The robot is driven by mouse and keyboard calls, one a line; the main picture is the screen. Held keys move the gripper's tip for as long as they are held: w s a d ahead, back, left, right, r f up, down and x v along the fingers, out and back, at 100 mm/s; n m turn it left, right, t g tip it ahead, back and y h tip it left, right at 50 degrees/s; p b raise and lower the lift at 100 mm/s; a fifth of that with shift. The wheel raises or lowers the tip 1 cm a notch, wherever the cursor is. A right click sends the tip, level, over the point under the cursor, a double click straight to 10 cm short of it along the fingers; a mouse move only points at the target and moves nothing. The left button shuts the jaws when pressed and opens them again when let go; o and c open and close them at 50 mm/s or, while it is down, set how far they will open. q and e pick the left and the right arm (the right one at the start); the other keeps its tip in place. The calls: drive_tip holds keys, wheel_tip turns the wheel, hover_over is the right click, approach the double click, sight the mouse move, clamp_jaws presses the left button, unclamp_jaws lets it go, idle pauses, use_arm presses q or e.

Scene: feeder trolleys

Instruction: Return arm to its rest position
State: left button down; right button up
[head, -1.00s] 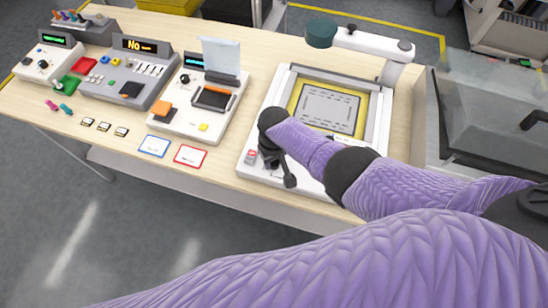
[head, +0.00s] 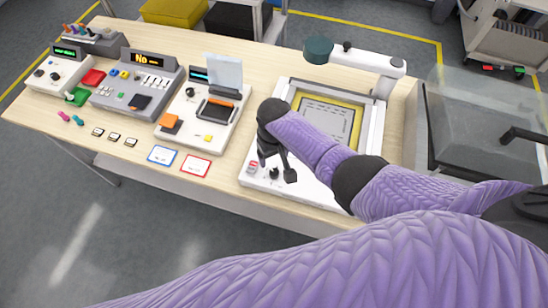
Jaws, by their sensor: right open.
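My right arm, in a purple sleeve, reaches in from the lower right of the head view. My right gripper (head: 281,169) is dark and points down above the front left part of the white inspection station (head: 378,118). It is open, and I see nothing between its fingers. A small red button and a dark knob show at the station's front edge close to the gripper. The forearm hides part of the station and its yellow-framed plate (head: 330,118). My left gripper is not in view.
A wooden table (head: 270,62) carries several grey and white devices on its left side. A blue-edged card (head: 163,155) and a red-edged card (head: 195,166) lie near its front edge. A transparent-lidded machine (head: 480,120) stands at the right. Grey floor lies in front.

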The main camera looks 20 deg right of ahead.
drive_tip(key=shift+r, duration=0.75)
drive_tip(key=shift+s, duration=0.1)
